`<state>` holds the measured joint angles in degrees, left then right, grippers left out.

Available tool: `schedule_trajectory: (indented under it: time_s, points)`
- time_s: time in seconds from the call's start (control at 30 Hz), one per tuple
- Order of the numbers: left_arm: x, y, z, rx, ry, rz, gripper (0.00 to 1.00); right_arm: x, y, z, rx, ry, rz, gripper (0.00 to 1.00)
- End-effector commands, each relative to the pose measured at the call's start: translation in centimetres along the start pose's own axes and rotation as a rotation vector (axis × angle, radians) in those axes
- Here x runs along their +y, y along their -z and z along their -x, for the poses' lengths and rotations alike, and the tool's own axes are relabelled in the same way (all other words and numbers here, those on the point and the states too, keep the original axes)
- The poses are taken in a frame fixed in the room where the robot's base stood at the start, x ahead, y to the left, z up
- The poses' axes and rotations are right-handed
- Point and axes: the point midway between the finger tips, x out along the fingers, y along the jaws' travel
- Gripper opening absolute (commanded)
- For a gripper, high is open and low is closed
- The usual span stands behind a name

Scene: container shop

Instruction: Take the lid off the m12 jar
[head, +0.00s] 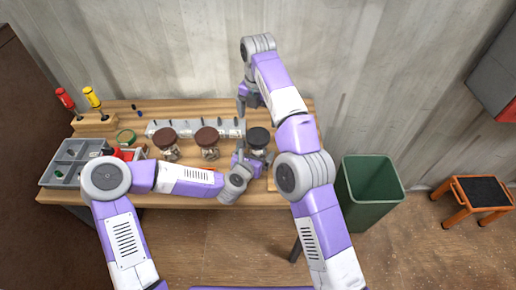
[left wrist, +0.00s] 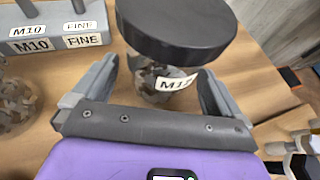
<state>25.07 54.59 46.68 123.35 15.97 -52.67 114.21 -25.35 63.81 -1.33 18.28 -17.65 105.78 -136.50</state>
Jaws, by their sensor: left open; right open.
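The jar with a black lid (head: 258,136) stands upright at the right of the workbench. In the left wrist view its black lid (left wrist: 177,28) is on, and its clear body (left wrist: 150,82) holds metal pieces. Its label reads M1 and a partly hidden character. My left gripper (head: 252,158) is open, low at the jar's near side. In the left wrist view my left gripper (left wrist: 156,75) has one finger on each side of the jar body, below the lid, with gaps visible. My right gripper (head: 242,106) is open and empty, behind and left of the jar, above the bench's back.
Two brown-lidded jars (head: 207,137) stand left of the black-lidded one. A grey labelled rail (head: 160,127) runs behind them. A green bin (head: 368,196) and orange stool (head: 462,200) stand right.

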Motion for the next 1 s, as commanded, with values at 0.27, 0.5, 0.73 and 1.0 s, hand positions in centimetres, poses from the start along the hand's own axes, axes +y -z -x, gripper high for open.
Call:
schedule_trajectory:
  time_s: [0.27, 0.5, 0.73, 1.0]
  points:
    - [0.0, 0.0, -1.7, 0.001, 0.000, -0.001, 1.00, 0.0, 0.0, 0.0, 0.000, 0.000, 0.000, 1.00]
    - [0.0, 0.0, -1.7, 0.000, 0.000, -0.002, 0.95, 0.0, 0.0, 0.0, 0.000, 0.000, 0.000, 1.00]
    - [0.0, 0.0, -1.6, 0.000, 0.000, -0.001, 0.60, 0.0, 0.0, 0.0, 0.000, 0.000, 0.000, 1.00]
    - [0.0, 0.0, -1.6, 0.000, 0.000, -0.001, 0.19, 0.0, 0.0, 0.0, 0.000, 0.000, 0.000, 1.00]
